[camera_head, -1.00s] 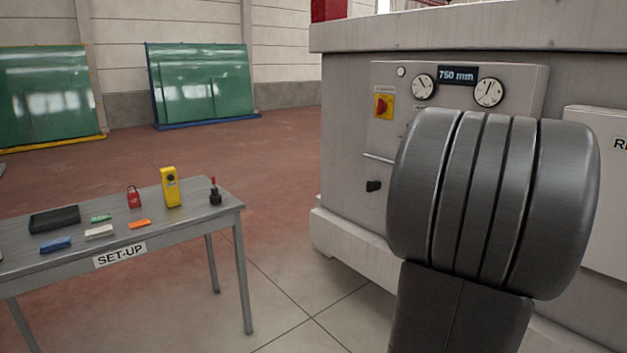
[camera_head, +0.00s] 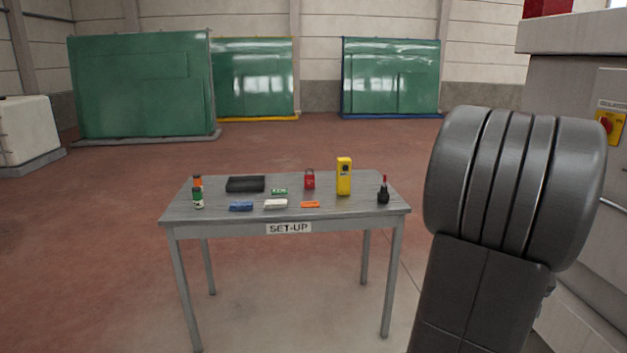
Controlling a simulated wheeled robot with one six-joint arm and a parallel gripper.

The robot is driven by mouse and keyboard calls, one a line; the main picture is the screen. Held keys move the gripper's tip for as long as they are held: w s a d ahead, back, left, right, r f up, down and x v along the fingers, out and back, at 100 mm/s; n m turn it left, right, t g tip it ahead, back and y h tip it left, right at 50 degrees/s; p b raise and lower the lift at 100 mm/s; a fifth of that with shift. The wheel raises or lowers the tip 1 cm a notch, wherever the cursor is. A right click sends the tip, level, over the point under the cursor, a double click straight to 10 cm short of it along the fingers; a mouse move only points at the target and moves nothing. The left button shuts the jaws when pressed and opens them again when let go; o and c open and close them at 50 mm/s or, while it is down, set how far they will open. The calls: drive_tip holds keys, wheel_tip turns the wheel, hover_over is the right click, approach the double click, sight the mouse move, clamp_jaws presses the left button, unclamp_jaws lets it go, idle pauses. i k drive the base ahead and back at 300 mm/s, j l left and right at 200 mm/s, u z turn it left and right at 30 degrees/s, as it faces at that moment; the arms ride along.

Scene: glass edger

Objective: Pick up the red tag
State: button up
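A small red item (camera_head: 309,181) with a loop at its top stands on the grey table marked SET-UP (camera_head: 340,211), toward the back, just left of a yellow device. It is the only mostly red thing on the table. It is too small to tell whether it is a tag or a padlock. My arm's dark grey link fills the right of the view, apart from the table. My gripper is not in view.
The table also holds a yellow device (camera_head: 344,177), a dark bottle with a red tip (camera_head: 383,191), a black tray (camera_head: 245,178), a green-and-orange bottle (camera_head: 198,197) and several small coloured blocks. A grey machine (camera_head: 568,80) stands at right. Open floor surrounds the table.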

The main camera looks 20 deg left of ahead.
sight(308, 178)
drive_tip(key=i+j+u, duration=0.25)
drive_tip(key=i+j, duration=0.15)
drive_tip(key=i+j+u, duration=0.3)
drive_tip(key=i, duration=0.25)
drive_tip(key=i+j+u, duration=0.1)
drive_tip(key=i+u, duration=0.15)
drive_tip(key=i, duration=0.3)
drive_tip(key=i+j, duration=0.15)
drive_tip(key=i, duration=0.5)
drive_tip(key=i+j, duration=0.2)
drive_tip(key=i, duration=0.5)
drive_tip(key=u, duration=0.05)
